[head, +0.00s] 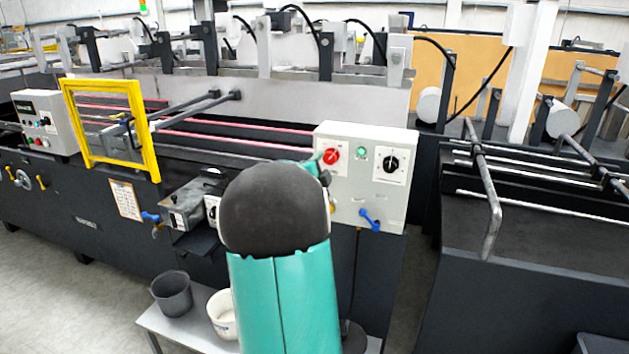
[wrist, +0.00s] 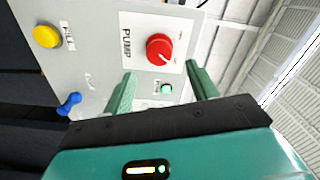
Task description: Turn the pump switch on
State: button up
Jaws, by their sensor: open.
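The pump switch is a red rotary knob (wrist: 160,48) on a white plate marked PUMP in the wrist view. A small pale mark shows at its lower right edge. In the head view the red knob (head: 331,156) is on the left of the grey control box's front. My gripper (wrist: 159,70) is open and empty, its two teal fingers apart and pointing at the panel. The knob appears just beyond the fingertips, between their lines; I cannot tell whether they touch it. In the head view my arm hides most of my gripper (head: 314,163).
A green lamp (head: 361,152) and a black rotary switch (head: 390,164) sit right of the knob on the grey control box (head: 350,208). A blue lever (head: 369,219) sticks out below. A yellow button (wrist: 46,37) is on the same panel. A yellow guard frame (head: 150,150) stands left.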

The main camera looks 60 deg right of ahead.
jog(key=s+a, duration=0.1)
jog(key=a, duration=0.7)
jog(key=shift+s+a, duration=0.15)
jog(key=shift+s, duration=0.05)
